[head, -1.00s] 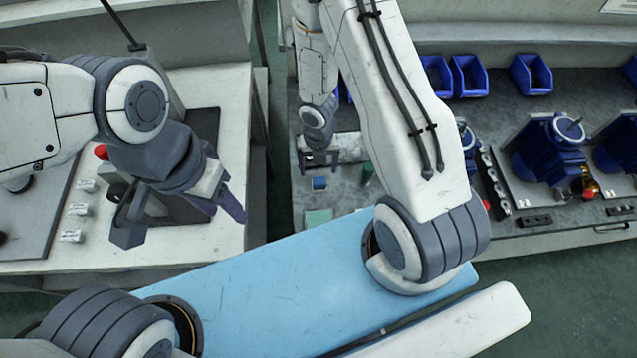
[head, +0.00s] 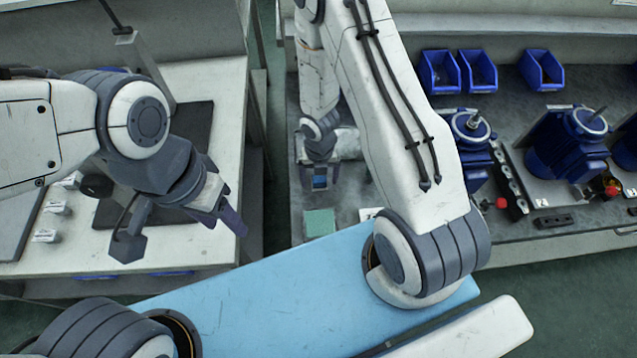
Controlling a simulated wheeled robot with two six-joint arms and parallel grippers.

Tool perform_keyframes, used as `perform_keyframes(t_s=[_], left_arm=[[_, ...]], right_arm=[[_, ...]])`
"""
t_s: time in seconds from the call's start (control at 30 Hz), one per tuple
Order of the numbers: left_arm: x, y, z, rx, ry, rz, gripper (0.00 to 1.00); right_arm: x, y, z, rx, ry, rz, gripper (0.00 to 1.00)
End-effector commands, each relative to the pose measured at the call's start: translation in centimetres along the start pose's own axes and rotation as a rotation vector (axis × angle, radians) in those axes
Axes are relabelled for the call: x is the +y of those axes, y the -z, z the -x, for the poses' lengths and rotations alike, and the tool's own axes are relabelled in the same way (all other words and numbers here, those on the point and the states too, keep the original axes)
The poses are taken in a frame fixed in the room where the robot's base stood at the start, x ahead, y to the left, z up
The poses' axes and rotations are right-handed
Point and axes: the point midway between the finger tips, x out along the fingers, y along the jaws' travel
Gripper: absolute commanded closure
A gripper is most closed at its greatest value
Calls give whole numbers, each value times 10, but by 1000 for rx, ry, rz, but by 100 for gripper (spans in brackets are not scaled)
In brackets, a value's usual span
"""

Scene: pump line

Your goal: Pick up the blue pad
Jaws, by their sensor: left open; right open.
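The blue pad (head: 320,182) is a small blue square on the grey bench in the middle of the head view. My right gripper (head: 320,176) is open, with its fingers on either side of the pad. I cannot tell whether the fingers touch the pad, and the gripper hides its far part. My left gripper (head: 182,232) is open and empty, above the front of the left table, well away from the pad.
A green pad (head: 320,222) lies just in front of the blue pad. Blue pumps (head: 567,145) and blue bins (head: 478,70) stand on the bench to the right. White parts (head: 56,208) lie on the left table (head: 205,250). A floor gap separates table and bench.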

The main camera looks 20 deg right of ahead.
Motion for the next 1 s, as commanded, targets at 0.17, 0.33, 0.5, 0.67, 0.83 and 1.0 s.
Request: perform_keyframes(t_s=[0.17,0.33,0.5,0.67,0.83,1.0], left_arm=[[0,0,1,0,0,0,50],[0,0,1,0,0,0,50],[0,0,1,0,0,0,50],[0,0,7,0,0,0,50],[2,2,29,0,0,0,50],[4,3,59,0,0,0,50]], right_arm=[[0,0,1,0,0,0,33],[0,0,1,0,0,0,98],[0,0,1,0,0,0,100],[0,0,7,0,0,0,100],[0,0,30,0,0,0,100],[0,0,59,0,0,0,100]])
